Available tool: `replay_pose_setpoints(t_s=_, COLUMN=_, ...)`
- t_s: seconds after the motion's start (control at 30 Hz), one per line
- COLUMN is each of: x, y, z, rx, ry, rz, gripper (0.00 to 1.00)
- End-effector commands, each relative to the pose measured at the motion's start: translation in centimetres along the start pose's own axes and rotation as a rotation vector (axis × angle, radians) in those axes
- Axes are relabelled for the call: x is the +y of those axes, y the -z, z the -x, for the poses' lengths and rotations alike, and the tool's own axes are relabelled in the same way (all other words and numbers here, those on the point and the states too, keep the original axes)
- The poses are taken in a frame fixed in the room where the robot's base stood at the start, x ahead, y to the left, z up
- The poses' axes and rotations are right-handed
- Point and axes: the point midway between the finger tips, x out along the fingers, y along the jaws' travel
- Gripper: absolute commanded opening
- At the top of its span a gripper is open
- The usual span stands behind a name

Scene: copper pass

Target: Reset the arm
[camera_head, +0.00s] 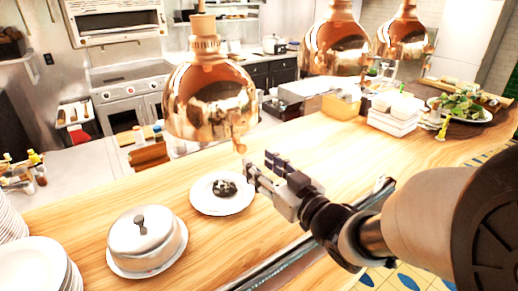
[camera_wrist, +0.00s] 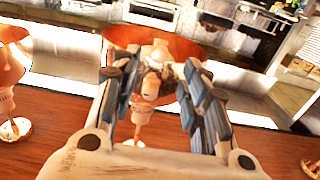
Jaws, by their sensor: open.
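My gripper (camera_head: 259,165) is stretched out over the wooden counter (camera_head: 330,155), with its fingers apart and nothing between them. It is to the right of a white plate (camera_head: 205,205) that carries a small dark round food item (camera_head: 224,188). In the wrist view my gripper (camera_wrist: 161,60) shows its two fingers spread, with a copper heat lamp (camera_wrist: 180,48) behind the gap. The fingers look apart from the plate in the head view.
A silver domed cover (camera_head: 145,238) sits on a plate left of the food. Stacked white plates (camera_head: 40,268) stand at lower left. Copper lamps (camera_head: 210,95) (camera_head: 336,45) hang over the counter. White containers (camera_head: 395,115) and a salad plate (camera_head: 462,108) stand farther right.

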Motion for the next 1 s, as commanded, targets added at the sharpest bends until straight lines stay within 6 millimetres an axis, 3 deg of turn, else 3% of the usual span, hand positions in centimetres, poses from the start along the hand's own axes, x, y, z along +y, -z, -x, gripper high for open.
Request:
replay_pose_setpoints(t_s=0.13, x=0.8, y=0.1, z=0.3, rx=-0.033, ry=-0.045, rz=0.02, gripper=0.41)
replay_pose_setpoints(t_s=0.27, x=3.3, y=-0.1, z=1.9, rx=-0.144, ry=-0.181, rz=0.057, gripper=0.41)
replay_pose_setpoints(t_s=0.4, x=6.2, y=-0.7, z=5.9, rx=-0.321, ry=-0.369, rz=0.064, gripper=0.41)
replay_pose_setpoints(t_s=0.57, x=7.1, y=-2.2, z=12.2, rx=-0.54, ry=-0.531, rz=0.003, gripper=0.41)
replay_pose_setpoints(t_s=0.67, x=5.9, y=-3.4, z=16.6, rx=-0.679, ry=-0.59, rz=-0.065, gripper=0.41)
replay_pose_setpoints(t_s=0.8, x=2.4, y=-5.2, z=22.4, rx=-0.868, ry=-0.61, rz=-0.18, gripper=0.41)
replay_pose_setpoints(t_s=1.0, x=-3.0, y=-6.9, z=27.9, rx=-1.057, ry=-0.558, rz=-0.304, gripper=0.41)
